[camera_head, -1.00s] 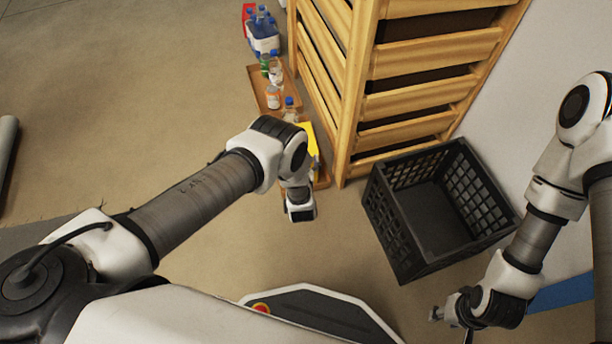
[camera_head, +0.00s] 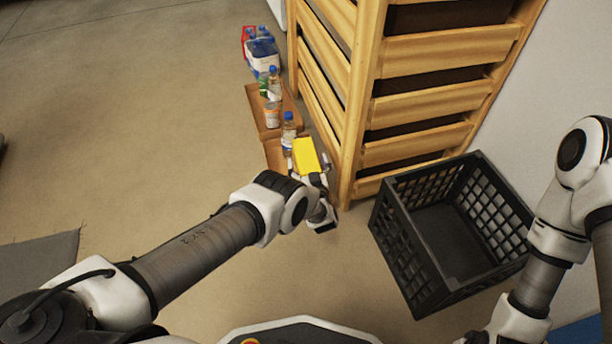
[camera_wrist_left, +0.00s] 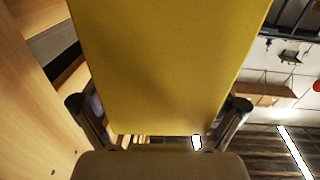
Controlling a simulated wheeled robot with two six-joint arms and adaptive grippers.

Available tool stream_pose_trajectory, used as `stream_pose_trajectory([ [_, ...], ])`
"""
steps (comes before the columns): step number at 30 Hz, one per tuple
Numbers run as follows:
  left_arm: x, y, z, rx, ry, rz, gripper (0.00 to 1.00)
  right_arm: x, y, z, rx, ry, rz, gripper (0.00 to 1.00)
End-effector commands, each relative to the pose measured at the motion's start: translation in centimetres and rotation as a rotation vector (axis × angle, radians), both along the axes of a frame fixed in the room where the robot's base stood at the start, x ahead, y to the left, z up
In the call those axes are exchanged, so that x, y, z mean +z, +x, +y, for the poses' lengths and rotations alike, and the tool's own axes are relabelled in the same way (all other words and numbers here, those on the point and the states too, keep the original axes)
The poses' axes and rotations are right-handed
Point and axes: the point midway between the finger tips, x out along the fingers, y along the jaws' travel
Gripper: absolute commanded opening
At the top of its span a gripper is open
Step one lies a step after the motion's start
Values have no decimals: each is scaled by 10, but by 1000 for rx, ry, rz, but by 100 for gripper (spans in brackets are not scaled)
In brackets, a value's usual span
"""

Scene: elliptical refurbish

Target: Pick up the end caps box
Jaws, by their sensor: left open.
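The yellow box (camera_head: 306,155), which looks like the end caps box, stands at the near end of a row of goods beside the wooden shelf unit. My left gripper (camera_head: 316,175) is at its near side. In the left wrist view the yellow box (camera_wrist_left: 165,60) fills the middle, and the fingers of my left gripper (camera_wrist_left: 162,112) stand open on either side of its lower part. Gaps show between the fingers and the box, and I cannot tell whether they touch it. My right gripper is out of the picture; only its arm shows at the right.
The wooden shelf unit (camera_head: 366,90) rises close to the right of the box. Bottles (camera_head: 289,130) stand behind it on brown trays (camera_head: 262,110). A black crate (camera_head: 420,270) stands on the floor at the right.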

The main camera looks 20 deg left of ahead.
Motion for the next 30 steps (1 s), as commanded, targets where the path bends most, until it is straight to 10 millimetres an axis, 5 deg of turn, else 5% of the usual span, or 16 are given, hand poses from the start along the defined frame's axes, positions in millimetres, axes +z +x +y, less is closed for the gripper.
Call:
stream_pose_trajectory([
  [1, 0, 0, 0, 0, 0, 0, 97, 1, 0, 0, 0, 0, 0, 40],
  [9, 0, -1, 0, 0, 0, 0, 4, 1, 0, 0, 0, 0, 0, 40],
  [22, 4, 0, 0, 0, 1, -2, 2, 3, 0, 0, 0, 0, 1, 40],
  [30, 64, 1, 0, -1, 1, -3, 1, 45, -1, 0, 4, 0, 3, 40],
])
